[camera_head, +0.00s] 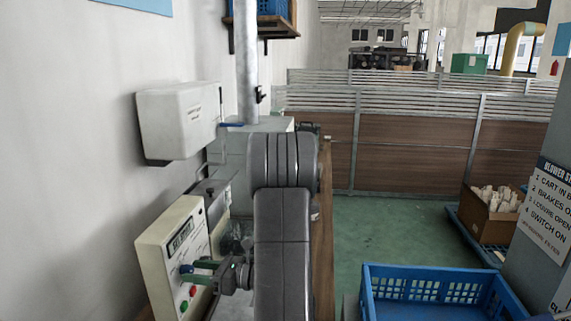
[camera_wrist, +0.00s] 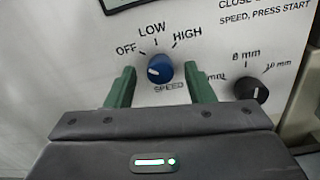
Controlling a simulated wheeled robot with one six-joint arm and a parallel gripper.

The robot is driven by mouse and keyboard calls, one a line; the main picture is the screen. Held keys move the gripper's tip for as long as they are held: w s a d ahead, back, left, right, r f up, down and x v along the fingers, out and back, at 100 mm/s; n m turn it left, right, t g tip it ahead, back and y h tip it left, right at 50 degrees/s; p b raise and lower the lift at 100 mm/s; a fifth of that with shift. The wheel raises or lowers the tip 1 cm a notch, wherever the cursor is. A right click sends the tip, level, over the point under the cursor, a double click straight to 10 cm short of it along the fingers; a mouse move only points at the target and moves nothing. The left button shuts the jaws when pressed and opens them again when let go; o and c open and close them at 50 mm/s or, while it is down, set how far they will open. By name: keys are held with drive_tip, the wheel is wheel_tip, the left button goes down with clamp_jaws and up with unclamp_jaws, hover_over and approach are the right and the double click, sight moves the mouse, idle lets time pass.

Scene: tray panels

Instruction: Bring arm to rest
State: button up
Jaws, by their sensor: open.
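My gripper (camera_wrist: 158,74) is open. In the wrist view its two green fingers stand apart on the left and right of a blue speed knob (camera_wrist: 162,70), with gaps showing between the fingers and the knob. The knob's white mark is on its left side, nearest the OFF label of OFF, LOW and HIGH. In the head view my gripper (camera_head: 203,272) is stretched out at the front of the pale control panel (camera_head: 160,238) on the left. My arm hides part of the bench behind it.
A black mm knob (camera_wrist: 250,88) sits right of the gripper. Green and red buttons (camera_head: 188,298) are low on the panel. A white dispenser (camera_head: 180,120) hangs on the wall above. A blue crate (camera_head: 440,285) stands at right.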

drive_tip(key=d+b, duration=0.1)
drive_tip(key=d, duration=0.7)
drive_tip(key=shift+s, duration=0.4)
